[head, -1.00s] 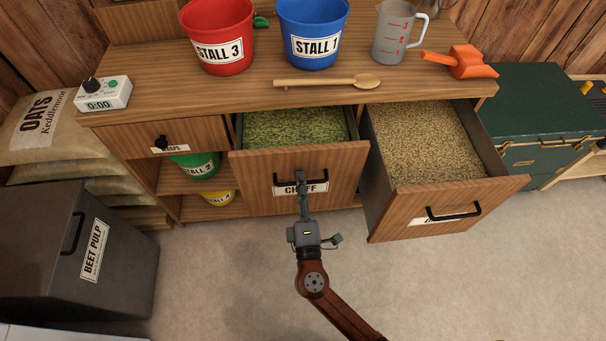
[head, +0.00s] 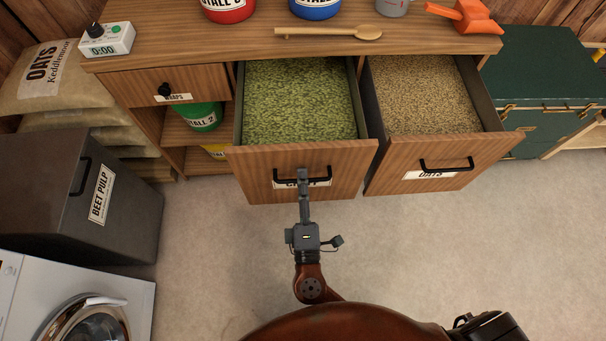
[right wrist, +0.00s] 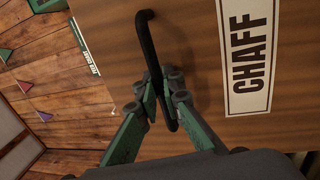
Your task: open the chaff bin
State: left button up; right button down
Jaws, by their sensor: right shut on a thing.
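The chaff bin (head: 260,176) is a wooden drawer pulled well out of the bench, with green chaff (head: 298,100) showing inside. Its black bar handle (head: 318,176) is on the front, above the CHAFF label, which my gripper partly covers. In the right wrist view the handle (right wrist: 148,40) and the CHAFF label (right wrist: 250,55) show close up. My right gripper (head: 303,176) is shut on the handle; its green fingers (right wrist: 163,98) close around the bar. My left gripper is not in view.
The oats drawer (head: 440,175) stands open just right of the chaff bin. A beet pulp bin (head: 130,215) and a white front-loading machine (head: 130,292) stand at left. On the bench lie a wooden spoon (head: 330,32) and an orange scoop (head: 470,18). The floor (head: 420,250) in front is clear.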

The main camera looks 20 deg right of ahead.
jog(key=c, duration=2.3)
grip_release()
jog(key=shift+d, duration=0.1)
jog(key=shift+c, duration=0.2)
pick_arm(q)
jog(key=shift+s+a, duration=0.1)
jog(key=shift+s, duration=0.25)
pick_arm(e)
jog(key=shift+s+f, duration=0.1)
jog(key=shift+s, duration=0.1)
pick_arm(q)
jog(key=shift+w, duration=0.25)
pick_arm(e)
jog(key=v, duration=1.1)
jog(key=shift+s+a, duration=0.2)
jog(key=shift+s, duration=0.05)
